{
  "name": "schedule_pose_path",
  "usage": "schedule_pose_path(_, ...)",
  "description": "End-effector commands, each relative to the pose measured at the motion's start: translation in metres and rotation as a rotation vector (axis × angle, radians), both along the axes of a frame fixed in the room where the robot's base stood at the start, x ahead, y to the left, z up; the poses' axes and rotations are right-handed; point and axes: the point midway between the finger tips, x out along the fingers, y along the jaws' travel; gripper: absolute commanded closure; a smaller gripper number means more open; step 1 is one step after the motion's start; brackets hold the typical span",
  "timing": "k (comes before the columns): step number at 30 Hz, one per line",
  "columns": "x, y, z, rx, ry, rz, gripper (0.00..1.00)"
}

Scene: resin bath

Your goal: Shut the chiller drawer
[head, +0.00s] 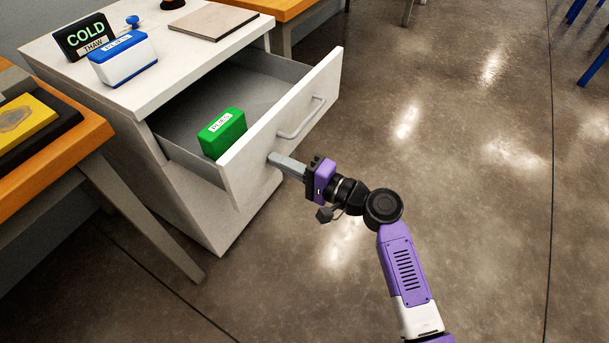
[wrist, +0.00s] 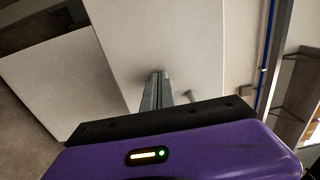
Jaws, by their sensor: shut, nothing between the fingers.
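The chiller drawer (head: 255,150) stands open, pulled out from a white cabinet (head: 205,205). A green labelled box (head: 222,133) sits inside it near the front. The drawer has a bar handle (head: 301,117) on its front panel. My gripper (head: 272,158) is shut and empty, its fingertips at the drawer's front panel, left of and below the handle. They look to be touching it or very close. In the wrist view the shut fingers (wrist: 158,82) point at the pale front panel (wrist: 130,50).
On the cabinet top are a COLD THAW sign (head: 85,37), a blue and white box (head: 122,59) and a flat board (head: 212,21). A wooden table (head: 85,140) stands close at the left.

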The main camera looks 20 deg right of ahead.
Motion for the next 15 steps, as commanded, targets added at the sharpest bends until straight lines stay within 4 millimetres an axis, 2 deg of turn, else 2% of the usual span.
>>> schedule_pose_path(1, 0.012, 0.011, -0.002, -0.002, -0.004, 0.007, 1.00)
schedule_pose_path(15, 0.118, 0.087, -0.004, -0.001, -0.005, 0.004, 1.00)
